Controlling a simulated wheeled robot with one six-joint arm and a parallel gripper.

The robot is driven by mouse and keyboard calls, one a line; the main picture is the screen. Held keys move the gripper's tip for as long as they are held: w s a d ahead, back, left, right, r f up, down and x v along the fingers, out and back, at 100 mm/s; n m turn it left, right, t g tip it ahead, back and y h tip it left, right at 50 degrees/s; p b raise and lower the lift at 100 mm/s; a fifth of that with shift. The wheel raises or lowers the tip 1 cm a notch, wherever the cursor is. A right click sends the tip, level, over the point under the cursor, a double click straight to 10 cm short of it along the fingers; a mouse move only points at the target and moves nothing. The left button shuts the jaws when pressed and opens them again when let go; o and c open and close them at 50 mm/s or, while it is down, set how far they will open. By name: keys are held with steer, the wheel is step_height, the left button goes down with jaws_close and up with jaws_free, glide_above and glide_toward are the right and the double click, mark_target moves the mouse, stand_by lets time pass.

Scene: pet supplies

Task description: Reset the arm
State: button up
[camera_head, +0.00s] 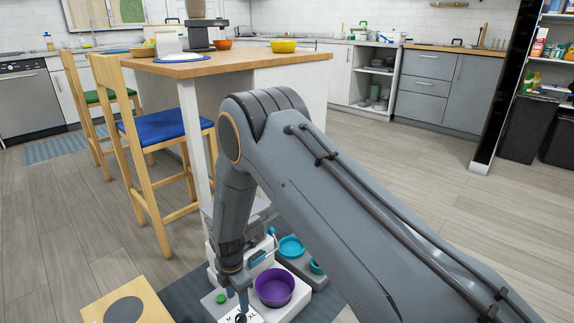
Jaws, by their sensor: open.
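My arm comes in from the lower right, bends at an elbow near the middle of the camera_head view and reaches down. My gripper (237,291) is at its lower end, small and partly hard to make out. It is open and points down over a white unit marked with letters (215,306). A purple bowl (274,288) sits just to the right of the gripper. I cannot tell whether the fingers touch anything, and I see nothing held.
Teal bowls (291,246) stand behind the purple bowl. A wooden piece with a dark disc (96,309) is at lower left. The wood-topped island (230,60) and a blue-seated stool (165,127) stand beyond my arm. Open floor (430,180) lies to the right.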

steer(key=s+d+r+m, duration=0.2)
steer(key=s+r+m, duration=0.1)
steer(key=r, duration=0.4)
steer(key=s+d+r+m, duration=0.2)
steer(key=s+r+m, duration=0.15)
steer(key=r, duration=0.45)
steer(key=s+d+r+m, duration=0.2)
steer(key=s+r+m, duration=0.15)
steer(key=r, duration=0.35)
steer(key=s+d+r+m, duration=1.1)
steer(key=s, duration=0.4)
steer(key=d+r+m+p, duration=0.3)
steer(key=d+r+p, duration=0.7)
steer(key=r+p, duration=0.3)
steer(key=d+r+m+p, duration=0.3)
steer(key=d+r+p, duration=0.7)
steer(key=r+p, duration=0.3)
steer(key=shift+r+p, duration=0.2)
steer(key=shift+p, duration=0.5)
steer(key=shift+s+d+r+m, duration=0.1)
steer(key=shift+d+r+m, duration=0.1)
steer(key=shift+d+m, duration=0.15)
steer(key=shift+c, duration=0.3)
